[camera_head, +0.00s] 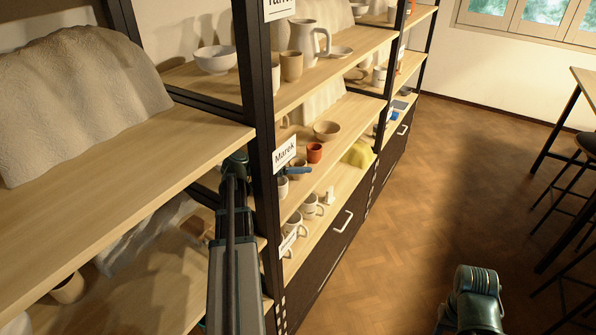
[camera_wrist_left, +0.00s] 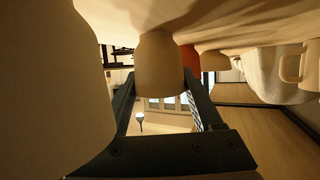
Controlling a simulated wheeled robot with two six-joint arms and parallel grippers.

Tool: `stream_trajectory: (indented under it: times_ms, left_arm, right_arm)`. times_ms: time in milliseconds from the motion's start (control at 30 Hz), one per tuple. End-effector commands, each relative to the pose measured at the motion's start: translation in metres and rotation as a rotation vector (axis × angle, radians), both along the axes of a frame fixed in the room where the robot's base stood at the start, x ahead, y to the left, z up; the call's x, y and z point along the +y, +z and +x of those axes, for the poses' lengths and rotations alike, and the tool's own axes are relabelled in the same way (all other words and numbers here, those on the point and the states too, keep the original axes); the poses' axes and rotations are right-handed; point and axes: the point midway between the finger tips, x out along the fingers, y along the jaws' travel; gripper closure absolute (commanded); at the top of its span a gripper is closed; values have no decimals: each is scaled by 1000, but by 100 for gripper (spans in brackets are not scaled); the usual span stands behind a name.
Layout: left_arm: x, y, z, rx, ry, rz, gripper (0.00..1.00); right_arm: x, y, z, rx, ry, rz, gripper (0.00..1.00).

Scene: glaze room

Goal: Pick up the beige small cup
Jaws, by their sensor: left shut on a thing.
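The beige small cup (camera_wrist_left: 160,66) is between the two fingers of my left gripper (camera_wrist_left: 163,88) in the left wrist view, which shows the scene upside down. The gripper is shut on the cup's sides. In the head view my left arm reaches into the middle shelf behind a dark post, and the left gripper (camera_head: 298,170) shows only in part near the "Marek" label. I cannot make out the held cup there. An orange cup (camera_head: 315,152) stands just beyond the gripper; it also shows behind the beige cup in the wrist view (camera_wrist_left: 190,58). My right gripper is out of view.
Mugs (camera_head: 311,207) stand on the shelf below. A large pale shape fills the wrist view's left side, very close. The dark post (camera_head: 258,120) stands beside my arm. Open floor lies to the right.

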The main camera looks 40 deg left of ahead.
Motion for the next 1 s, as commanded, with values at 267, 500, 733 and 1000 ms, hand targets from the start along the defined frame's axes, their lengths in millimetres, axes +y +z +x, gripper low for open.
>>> stream_trajectory:
  times_ms: [267,500,733,1000]
  left_arm:
    - [0,0,0,-1,0,0,97]
    - [0,12,0,-1,0,0,97]
    - [0,41,0,-1,0,0,97]
    - [0,84,0,-1,0,0,97]
  right_arm:
    - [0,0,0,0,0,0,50]
    - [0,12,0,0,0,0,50]
    - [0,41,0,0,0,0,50]
    - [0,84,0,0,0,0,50]
